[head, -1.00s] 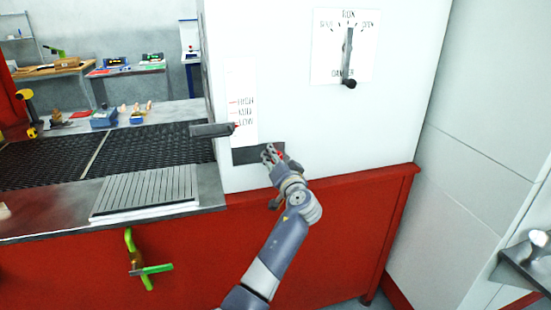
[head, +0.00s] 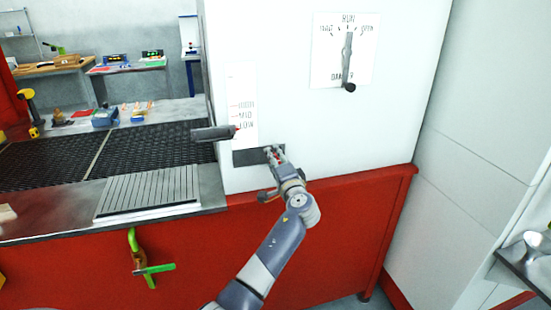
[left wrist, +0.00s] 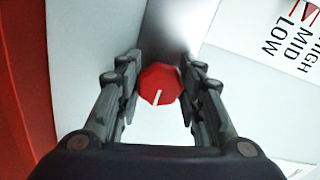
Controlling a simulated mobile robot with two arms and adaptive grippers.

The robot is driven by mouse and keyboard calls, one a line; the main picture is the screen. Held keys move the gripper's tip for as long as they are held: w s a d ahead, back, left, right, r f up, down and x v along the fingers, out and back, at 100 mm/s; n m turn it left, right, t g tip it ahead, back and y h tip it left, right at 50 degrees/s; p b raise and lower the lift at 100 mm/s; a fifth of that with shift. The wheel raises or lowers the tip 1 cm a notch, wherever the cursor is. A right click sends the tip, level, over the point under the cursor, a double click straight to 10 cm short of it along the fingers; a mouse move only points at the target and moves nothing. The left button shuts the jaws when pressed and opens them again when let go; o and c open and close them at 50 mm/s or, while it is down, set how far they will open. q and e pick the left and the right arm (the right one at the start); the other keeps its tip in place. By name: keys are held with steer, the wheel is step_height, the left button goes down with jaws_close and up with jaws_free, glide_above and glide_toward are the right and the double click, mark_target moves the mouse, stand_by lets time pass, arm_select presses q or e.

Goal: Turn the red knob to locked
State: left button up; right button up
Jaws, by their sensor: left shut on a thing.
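The red knob (left wrist: 159,84) is faceted, with a white pointer line that points down and slightly left in the left wrist view. It sits on the white cabinet by a dark grey plate (head: 243,157), below the HIGH/MID/LOW scale. My left gripper (left wrist: 163,80) has its fingers on both sides of the knob and is shut on it. In the head view this gripper (head: 275,155) reaches the cabinet face and mostly covers the knob. I cannot read any locked mark around the knob. My right gripper is not in view.
A dark lever (head: 213,133) sticks out left of the scale (head: 243,100), just above my gripper. A dial with a black-tipped handle (head: 347,65) is higher on the cabinet. The mesh belt (head: 140,143) lies left. A green-handled valve (head: 150,268) is on the red front.

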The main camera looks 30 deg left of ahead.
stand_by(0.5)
arm_select(q)
steer(key=o, duration=1.1)
steer(key=shift+w, duration=0.1)
steer(key=v, duration=1.2)
